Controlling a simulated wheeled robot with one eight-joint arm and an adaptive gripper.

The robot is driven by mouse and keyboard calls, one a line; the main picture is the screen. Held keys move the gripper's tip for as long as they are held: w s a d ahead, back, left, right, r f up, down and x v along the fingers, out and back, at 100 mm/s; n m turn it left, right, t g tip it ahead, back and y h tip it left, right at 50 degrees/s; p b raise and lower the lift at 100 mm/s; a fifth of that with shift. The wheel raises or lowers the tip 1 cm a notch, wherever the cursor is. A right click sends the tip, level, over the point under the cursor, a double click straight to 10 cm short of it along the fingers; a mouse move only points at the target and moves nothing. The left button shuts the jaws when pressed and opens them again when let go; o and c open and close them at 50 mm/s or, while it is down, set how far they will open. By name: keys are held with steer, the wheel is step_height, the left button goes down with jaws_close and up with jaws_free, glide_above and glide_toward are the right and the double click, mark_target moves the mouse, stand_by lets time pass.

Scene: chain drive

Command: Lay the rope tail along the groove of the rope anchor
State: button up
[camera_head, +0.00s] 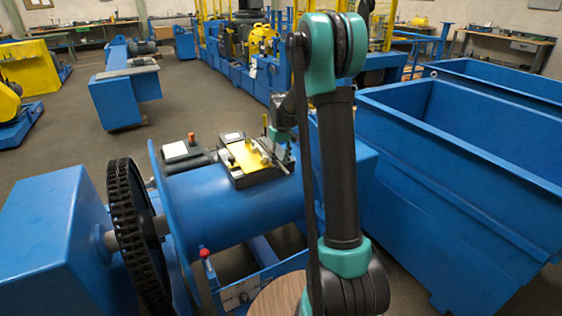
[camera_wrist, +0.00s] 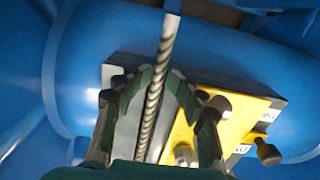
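The rope anchor is a dark block with a yellow plate (camera_head: 243,158) on top of the blue drum (camera_head: 235,215). In the wrist view, its yellow plate (camera_wrist: 225,120) with knobs lies right of a pale grey strip. The rope tail (camera_wrist: 166,45) is a twisted grey strand running lengthwise over the grey part, beside the yellow plate. My gripper (camera_wrist: 157,78) has its two fingertips closing in on the rope from both sides and appears shut on it. My gripper (camera_head: 279,140) is over the anchor in the head view. Whether the rope sits inside the groove is hard to tell.
A dark box with a pale top (camera_head: 181,151) and red button sits left of the anchor. A large chain sprocket (camera_head: 135,225) stands at the left drum end. Blue open bins (camera_head: 450,165) stand close on the right.

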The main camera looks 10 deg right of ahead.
step_height(320, 180, up, 8)
steer(key=shift+f, duration=0.15)
steer(key=shift+s, duration=0.2)
steer(key=s+f+m+t, duration=0.1)
steer(key=s+f, duration=0.3)
steer(key=s, duration=1.2)
steer(key=s+d+f+m+t, duration=0.1)
steer(key=s+f+m+t, duration=0.1)
steer(key=s, duration=1.4)
step_height(320, 180, down, 3)
steer(key=shift+s+d+r+m+t, duration=0.15)
steer(key=shift+s+m+t, duration=0.15)
steer(key=shift+t, duration=0.3)
